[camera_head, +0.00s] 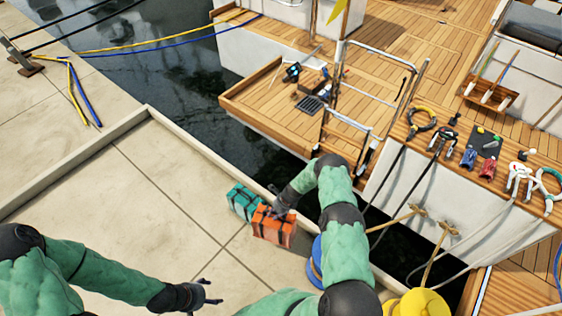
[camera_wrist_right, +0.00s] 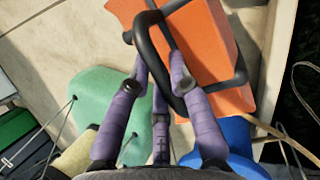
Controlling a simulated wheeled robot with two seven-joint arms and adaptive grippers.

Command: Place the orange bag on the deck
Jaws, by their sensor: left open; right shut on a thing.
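The orange bag (camera_head: 274,226) stands on the pale quay beside a teal bag, close to the quay's raised edge. In the right wrist view the orange bag (camera_wrist_right: 215,60) shows its black handle (camera_wrist_right: 160,50) between the purple fingers. My right gripper (camera_head: 282,208) is shut on the bag's handle; it also shows in the right wrist view (camera_wrist_right: 165,75). My left gripper (camera_head: 204,294) is open and empty over the quay at the lower middle. The wooden deck (camera_head: 385,45) of the boat lies across the dark water, up and to the right.
The teal bag (camera_head: 242,200) stands just left of the orange one. The quay's raised kerb (camera_head: 190,142) and a strip of water (camera_head: 170,80) separate the quay from the boat. A metal ladder (camera_head: 345,125) stands at the swim platform (camera_head: 260,100). Tools and ropes lie on the boat's side.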

